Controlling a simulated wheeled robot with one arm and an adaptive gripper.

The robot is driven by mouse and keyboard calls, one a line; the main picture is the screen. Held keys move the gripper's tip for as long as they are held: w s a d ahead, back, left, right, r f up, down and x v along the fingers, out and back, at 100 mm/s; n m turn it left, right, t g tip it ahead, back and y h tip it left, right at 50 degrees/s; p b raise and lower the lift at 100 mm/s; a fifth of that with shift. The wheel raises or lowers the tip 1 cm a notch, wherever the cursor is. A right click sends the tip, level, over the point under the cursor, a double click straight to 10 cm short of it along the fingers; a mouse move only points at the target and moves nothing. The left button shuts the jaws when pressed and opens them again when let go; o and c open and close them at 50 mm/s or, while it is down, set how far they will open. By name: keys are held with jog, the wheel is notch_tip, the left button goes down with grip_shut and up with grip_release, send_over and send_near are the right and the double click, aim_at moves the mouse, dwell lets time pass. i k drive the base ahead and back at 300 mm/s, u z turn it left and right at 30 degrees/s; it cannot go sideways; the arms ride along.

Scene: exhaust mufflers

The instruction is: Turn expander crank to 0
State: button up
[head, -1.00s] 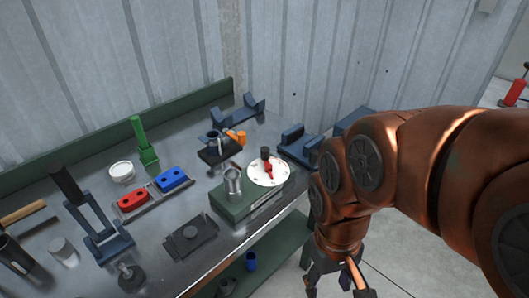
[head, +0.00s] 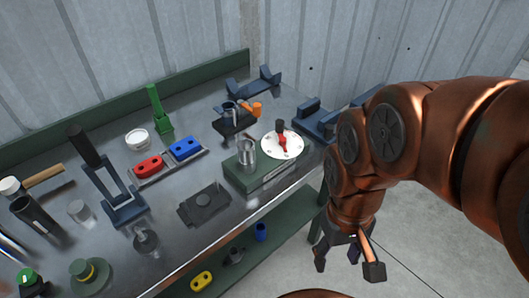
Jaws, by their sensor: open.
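The expander is a green block (head: 265,180) near the right front edge of the metal bench. A metal cylinder (head: 247,152) stands on the block left of the dial. The dial's markings are too small to read. My gripper (head: 348,268) is open and empty. It hangs pointing down in front of and to the right of the bench, apart from the crank and lower in the picture.
Red (head: 148,167) and blue (head: 185,149) blocks sit on a tray left of the expander. A dark flat plate (head: 204,204) lies in front of them. Dark blue cradles (head: 316,120) stand behind the dial. A lower shelf (head: 235,240) holds small parts. Floor right of the bench is clear.

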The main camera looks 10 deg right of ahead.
aim_at(279, 123)
jog(key=u, duration=1)
jog(key=i, duration=0.4)
jog(key=z, duration=0.45)
